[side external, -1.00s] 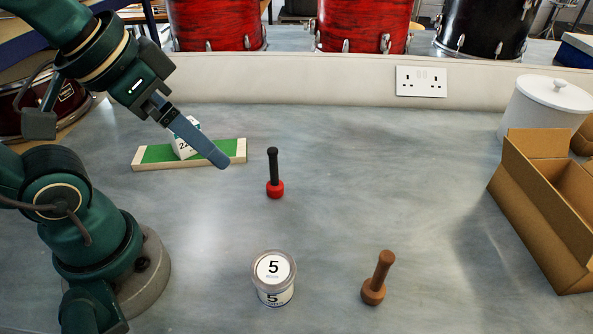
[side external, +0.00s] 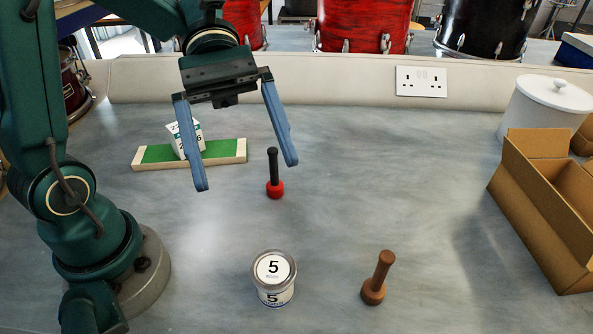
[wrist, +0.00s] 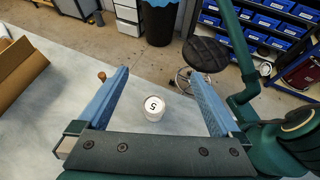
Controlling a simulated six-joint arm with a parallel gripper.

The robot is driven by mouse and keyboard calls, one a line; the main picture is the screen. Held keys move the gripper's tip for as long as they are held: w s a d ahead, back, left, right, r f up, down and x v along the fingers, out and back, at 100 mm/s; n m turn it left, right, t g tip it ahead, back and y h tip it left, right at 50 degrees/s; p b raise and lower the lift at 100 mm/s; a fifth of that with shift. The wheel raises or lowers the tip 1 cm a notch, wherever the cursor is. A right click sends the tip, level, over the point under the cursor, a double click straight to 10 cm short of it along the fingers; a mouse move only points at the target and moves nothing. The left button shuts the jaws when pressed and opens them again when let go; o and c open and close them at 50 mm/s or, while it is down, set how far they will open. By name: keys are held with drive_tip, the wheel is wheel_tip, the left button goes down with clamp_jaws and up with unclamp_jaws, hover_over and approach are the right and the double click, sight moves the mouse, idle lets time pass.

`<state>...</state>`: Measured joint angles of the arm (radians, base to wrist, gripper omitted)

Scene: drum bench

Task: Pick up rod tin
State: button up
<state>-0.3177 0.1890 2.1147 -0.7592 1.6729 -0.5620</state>
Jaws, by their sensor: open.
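The tin (side external: 273,277) is a short round can with a white lid marked 5. It stands upright at the front middle of the bench; whether it is the rod tin I cannot tell from its small print. In the wrist view the tin (wrist: 154,108) shows between my fingers, well beyond them. My gripper (side external: 245,176) is open and empty, in the air above and behind the tin, with its blue fingers spread wide and pointing down. It touches nothing that I can see.
A red peg with a black handle (side external: 274,174) stands behind the tin, and a brown wooden peg (side external: 376,278) to its right. A green-topped board (side external: 222,150) bears a white block (side external: 185,139). An open cardboard box (side external: 541,224) and white canister (side external: 546,108) are at right.

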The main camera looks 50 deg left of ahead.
drive_tip(key=w+n+h, duration=0.1)
approach(275, 281)
drive_tip(key=d+f, duration=0.1)
drive_tip(key=f, duration=0.2)
drive_tip(key=d+f, duration=0.1)
drive_tip(key=f, duration=0.1)
drive_tip(key=shift+s+d+f, duration=0.25)
drive_tip(key=shift+d+f, duration=0.15)
drive_tip(key=shift+x, duration=2.45)
clamp_jaws()
drive_tip(key=shift+r, duration=0.1)
